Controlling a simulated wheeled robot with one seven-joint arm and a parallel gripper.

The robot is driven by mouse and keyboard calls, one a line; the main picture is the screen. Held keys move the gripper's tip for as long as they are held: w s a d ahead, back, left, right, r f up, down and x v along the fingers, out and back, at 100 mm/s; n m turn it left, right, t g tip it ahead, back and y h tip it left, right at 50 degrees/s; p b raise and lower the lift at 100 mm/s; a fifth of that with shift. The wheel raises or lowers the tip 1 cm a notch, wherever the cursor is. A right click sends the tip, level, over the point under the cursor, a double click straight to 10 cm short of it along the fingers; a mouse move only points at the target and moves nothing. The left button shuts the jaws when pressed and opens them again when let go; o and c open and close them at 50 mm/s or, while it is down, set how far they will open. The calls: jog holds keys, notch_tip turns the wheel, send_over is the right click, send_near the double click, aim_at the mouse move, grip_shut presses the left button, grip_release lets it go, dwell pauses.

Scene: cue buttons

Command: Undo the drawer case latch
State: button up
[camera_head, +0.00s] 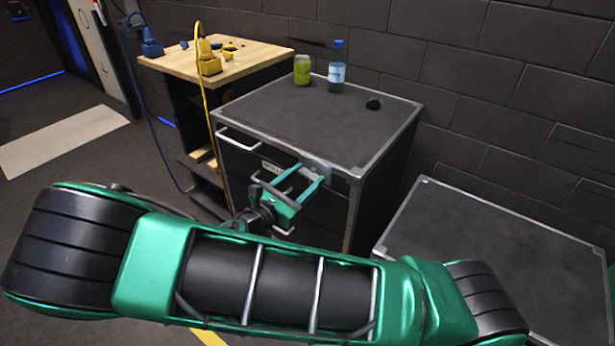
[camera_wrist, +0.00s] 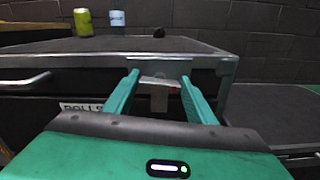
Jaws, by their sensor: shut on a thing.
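The drawer case (camera_head: 300,125) is a black box with a grey top and metal edges, standing against the wall. In the head view the latch plate (camera_head: 322,164) is partly hidden by my fingers. My gripper (camera_head: 309,172) reaches the front of the case with its two green fingers on either side of the latch. In the wrist view my gripper (camera_wrist: 158,77) is shut on the latch, though the exact contact is hard to see.
A can (camera_head: 302,70), a bottle (camera_head: 337,74) and a dark lump (camera_head: 373,104) stand on the case top. A bar handle (camera_head: 236,138) is at the front left. A wooden table (camera_head: 245,55) with plugs and cables stands left; a lower grey-topped box (camera_head: 500,250) stands right.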

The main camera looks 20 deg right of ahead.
jog(key=m, duration=0.3)
jog(key=shift+w+a, duration=0.1)
jog(key=shift+a, duration=0.2)
jog(key=m, duration=0.9)
jog(key=shift+d+f+m, duration=0.15)
jog(key=shift+m, duration=1.95)
jog(key=shift+s+f, duration=0.1)
jog(key=shift+s, duration=0.1)
jog(key=o, duration=1)
jog(key=shift+d, duration=0.1)
